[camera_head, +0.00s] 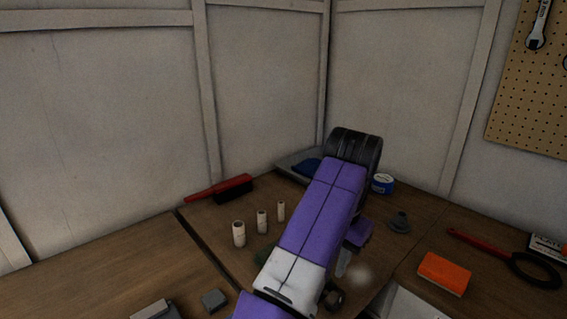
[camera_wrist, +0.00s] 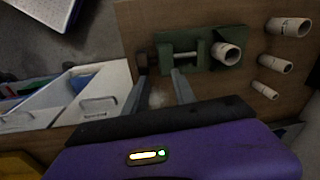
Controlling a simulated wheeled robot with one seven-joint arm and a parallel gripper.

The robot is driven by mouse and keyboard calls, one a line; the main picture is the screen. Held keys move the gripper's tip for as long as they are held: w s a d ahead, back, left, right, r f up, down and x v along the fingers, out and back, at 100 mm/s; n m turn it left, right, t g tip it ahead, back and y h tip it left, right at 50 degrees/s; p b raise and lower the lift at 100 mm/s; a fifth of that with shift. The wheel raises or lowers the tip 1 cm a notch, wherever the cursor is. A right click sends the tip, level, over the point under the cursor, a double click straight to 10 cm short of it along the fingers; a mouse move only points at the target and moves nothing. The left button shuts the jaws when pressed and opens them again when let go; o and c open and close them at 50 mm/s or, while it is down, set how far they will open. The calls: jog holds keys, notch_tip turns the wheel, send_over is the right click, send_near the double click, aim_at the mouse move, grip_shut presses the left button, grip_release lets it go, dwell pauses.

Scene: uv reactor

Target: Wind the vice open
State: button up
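The green vice (camera_wrist: 205,38) sits on the wooden bench in the upper middle of the wrist view, with a pale screw bar between its jaws. A white hollow tube (camera_wrist: 226,57) stands at its right part. A dark, brownish handle (camera_wrist: 143,62) shows at its left end. My gripper (camera_wrist: 160,77) is open, its two grey fingers apart, pointing at the vice's left side near the handle. Nothing shows between the fingers, and I cannot tell whether they touch the handle. In the head view my purple arm hides most of the vice; only a green bit (camera_head: 264,254) shows.
Several white tubes (camera_head: 239,234) stand beside the vice. A red brush (camera_head: 220,188), a blue-white roll (camera_head: 383,184), an orange block (camera_head: 444,273) and a grey block (camera_head: 214,299) lie on the bench. Open white drawers (camera_wrist: 98,92) are at the left in the wrist view.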

jog(key=w+a+r+n+t+y, duration=0.1)
jog(key=w+a+r+n+t, duration=0.1)
jog(key=w+a+r, duration=0.3)
jog(key=w+a+r+n+t+y, duration=0.2)
jog(key=w+a+r+t, duration=0.3)
jog(key=r, duration=0.5)
jog(key=shift+w+r+n, duration=0.2)
jog(key=shift+w+n, duration=0.6)
jog(key=shift+w, duration=0.4)
